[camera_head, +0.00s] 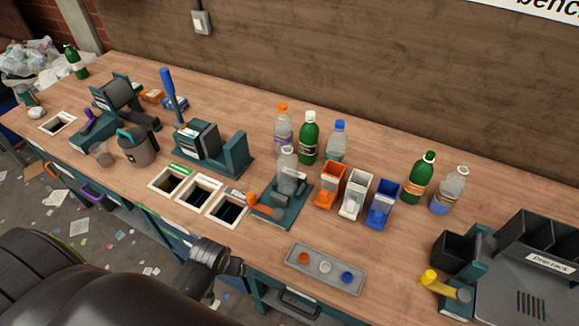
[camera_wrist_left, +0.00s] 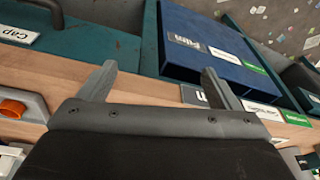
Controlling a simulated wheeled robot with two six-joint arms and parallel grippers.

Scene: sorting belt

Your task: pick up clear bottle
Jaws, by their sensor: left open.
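Several clear bottles stand on the bench in the head view. One with an orange cap (camera_head: 283,130) and one with a blue cap (camera_head: 336,145) stand at the back beside a green bottle (camera_head: 308,138). Another clear bottle (camera_head: 288,172) is at the teal fixture (camera_head: 285,212). A clear bottle with a bluish lower part (camera_head: 449,192) stands at the right beside a second green bottle (camera_head: 419,180). My left gripper (camera_wrist_left: 158,68) is open and empty near the bench's front edge, apart from every bottle. My right gripper is not in view.
A grey tray (camera_head: 295,249) with three coloured caps lies near the front edge. Orange (camera_head: 329,187), white (camera_head: 354,194) and blue (camera_head: 382,204) bins stand mid-bench. Labelled openings (camera_head: 198,191) lie left of the fixture. A blue container (camera_wrist_left: 210,45) shows in the wrist view.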

